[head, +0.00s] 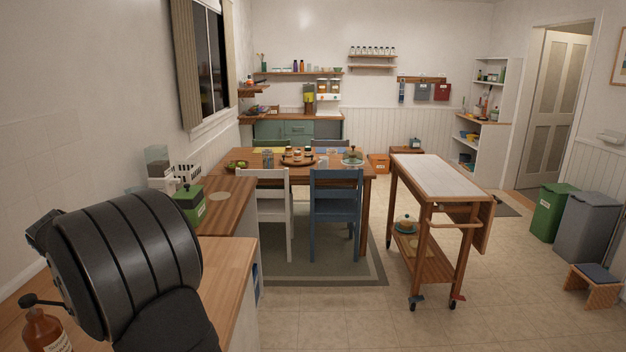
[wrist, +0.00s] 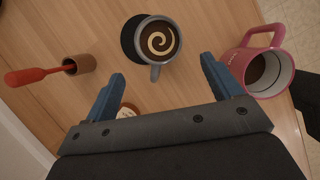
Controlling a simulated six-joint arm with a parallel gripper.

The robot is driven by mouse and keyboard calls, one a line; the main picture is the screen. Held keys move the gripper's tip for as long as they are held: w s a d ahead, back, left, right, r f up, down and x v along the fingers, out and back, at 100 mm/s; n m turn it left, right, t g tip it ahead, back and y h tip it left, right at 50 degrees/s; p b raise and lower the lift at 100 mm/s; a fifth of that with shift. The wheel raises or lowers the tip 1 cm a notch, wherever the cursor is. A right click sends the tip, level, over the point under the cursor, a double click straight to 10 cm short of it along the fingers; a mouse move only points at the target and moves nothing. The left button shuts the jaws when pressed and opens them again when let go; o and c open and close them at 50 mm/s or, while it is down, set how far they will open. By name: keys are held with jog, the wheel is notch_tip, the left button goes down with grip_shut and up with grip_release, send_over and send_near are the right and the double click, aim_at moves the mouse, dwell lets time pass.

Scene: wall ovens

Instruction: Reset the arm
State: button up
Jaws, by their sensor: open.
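My gripper (wrist: 162,68) shows in the wrist view with its two blue fingers spread apart and nothing held between them. It hangs above a wooden counter (wrist: 205,20). A grey cup (wrist: 154,72) of dark coffee with a cream spiral stands just beyond the fingertips. A pink mug (wrist: 245,60) is to the right of the right finger. In the head view my black arm fills the lower left, and the gripper itself is hidden.
A brown holder (wrist: 80,64) with a red-handled tool (wrist: 30,76) is left of the fingers. In the head view, an amber bottle (head: 45,332) stands beside my arm and a green box (head: 189,205) sits farther along the counter. Open floor (head: 345,315) lies right of the counter.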

jog(key=x, duration=1.1)
jog(key=shift+s, duration=0.15)
jog(key=w+d+r, duration=0.2)
jog(key=d+r, duration=1)
jog(key=s+a+f+n+y, duration=0.1)
jog(key=s+a, duration=0.3)
jog(key=s, duration=0.4)
jog(key=s+a+f+n+y, duration=0.1)
jog(key=s+a+f+n, duration=0.3)
jog(key=s, duration=0.5)
jog(key=s+a+f+n+y, duration=0.1)
jog(key=s+a+f+n, duration=0.1)
jog(key=s+a, duration=0.3)
jog(key=s+f, duration=0.1)
jog(key=s, duration=0.3)
jog(key=shift+s+a+f+n, duration=0.2)
jog(key=shift+s+f+n, duration=0.05)
jog(key=shift+n, duration=0.15)
jog(key=o, duration=0.4)
jog(key=shift+c, duration=0.2)
